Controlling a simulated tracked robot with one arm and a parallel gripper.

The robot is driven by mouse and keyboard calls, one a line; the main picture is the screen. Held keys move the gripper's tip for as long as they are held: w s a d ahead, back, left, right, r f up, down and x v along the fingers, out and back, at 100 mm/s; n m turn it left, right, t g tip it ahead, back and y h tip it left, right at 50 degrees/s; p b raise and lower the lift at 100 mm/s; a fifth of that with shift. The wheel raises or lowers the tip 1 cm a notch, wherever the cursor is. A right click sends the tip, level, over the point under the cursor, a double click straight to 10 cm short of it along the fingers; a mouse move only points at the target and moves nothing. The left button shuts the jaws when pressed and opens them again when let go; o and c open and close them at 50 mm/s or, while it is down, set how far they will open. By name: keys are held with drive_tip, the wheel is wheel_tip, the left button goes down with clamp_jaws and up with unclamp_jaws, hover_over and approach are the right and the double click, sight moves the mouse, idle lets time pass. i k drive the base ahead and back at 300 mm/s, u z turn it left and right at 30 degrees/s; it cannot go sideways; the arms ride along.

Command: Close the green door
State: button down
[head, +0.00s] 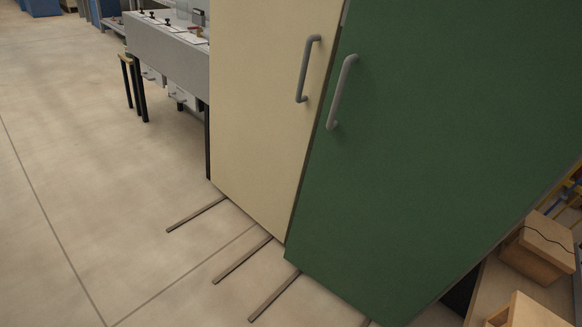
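The green door (430,150) is a tall flat panel filling the right half of the head view. Its grey bar handle (341,92) is upright near its left edge. A cream door (262,100) stands directly to its left, with a similar handle (307,68) near its right edge. The green door's lower left corner sits slightly forward of the cream door's lower edge, with a narrow dark line between them. I cannot tell exactly how far it stands open. My gripper is not in view.
Several thin bars (242,260) lie on the floor in front of the doors. A grey table (165,50) on dark legs stands left of the cream door. Wooden boxes (540,250) are at the lower right, beyond the green door. The floor on the left (70,180) is clear.

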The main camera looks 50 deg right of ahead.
sight(441, 122)
drive_tip(key=z, duration=0.45)
drive_tip(key=i, duration=1.05)
drive_tip(key=z, duration=0.7)
